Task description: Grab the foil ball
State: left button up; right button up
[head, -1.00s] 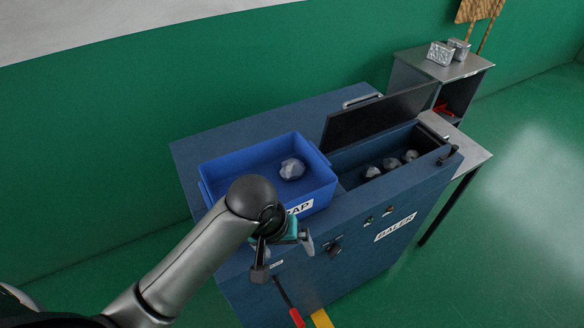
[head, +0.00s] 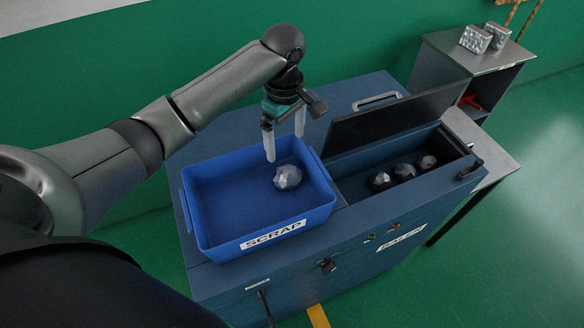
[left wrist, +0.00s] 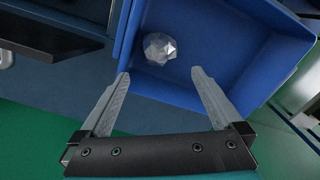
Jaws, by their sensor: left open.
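The foil ball (head: 287,177) is a crumpled silver lump. It lies on the floor of the blue scrap tray (head: 218,242), toward the tray's right side. My left gripper (head: 284,148) is open and empty above the tray, pointing down, a little behind and above the ball. In the left wrist view the ball (left wrist: 159,48) shows beyond the spread fingertips (left wrist: 160,73), between them and not touched. My right gripper is not in view.
The baler's open chamber (head: 346,187) holds several grey foil balls (head: 404,171) right of the tray. Its dark lid (head: 390,118) stands tilted up behind it. A metal side table (head: 452,55) with silver blocks (head: 476,38) stands at the back right.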

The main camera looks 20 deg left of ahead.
pick_arm(q)
send_over(287, 182)
notch_tip(287, 182, down, 4)
notch_tip(287, 182, down, 3)
jog(key=shift+s+r, duration=0.1)
jog(key=shift+s, duration=0.05)
jog(key=shift+f, duration=0.5)
jog(key=shift+f+b, duration=0.3)
jog(key=shift+f, duration=0.1)
notch_tip(287, 182, down, 4)
jog(key=shift+r, duration=0.2)
jog(key=shift+f, duration=0.35)
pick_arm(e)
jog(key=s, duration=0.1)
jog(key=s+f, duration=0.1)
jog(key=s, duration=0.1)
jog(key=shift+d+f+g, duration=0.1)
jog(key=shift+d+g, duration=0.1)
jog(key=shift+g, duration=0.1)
pick_arm(q)
jog(key=c, duration=1)
jog(key=shift+r, duration=0.15)
jog(key=shift+c, duration=0.2)
